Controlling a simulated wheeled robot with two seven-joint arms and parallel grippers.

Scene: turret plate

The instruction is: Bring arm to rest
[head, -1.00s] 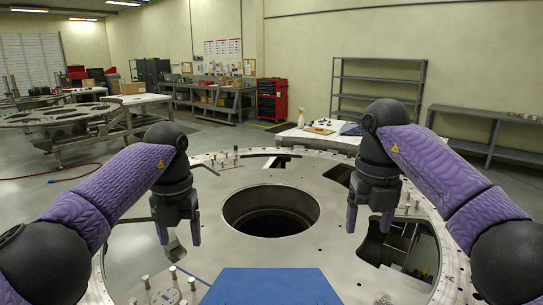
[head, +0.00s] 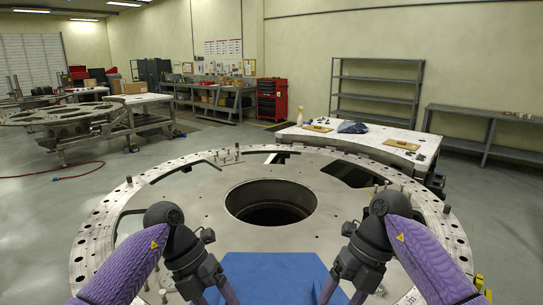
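My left gripper (head: 214,296) hangs over the near left part of the round metal turret plate (head: 190,212), left of a blue flat-topped thing (head: 272,273). My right gripper (head: 343,292) hangs on the other side of the blue thing, close to its right edge. Both arms are folded in near the bottom of the head view. On each gripper the two fingers stand apart with nothing seen between them. The fingertips run to the bottom edge of the picture, so their ends are partly hidden.
The plate has a large round hole (head: 271,203) in the middle and several upright pins along its rim. A grey worktable (head: 365,142) with small items stands behind it. An empty shelf rack (head: 376,90) and a red tool cabinet (head: 271,98) are farther back.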

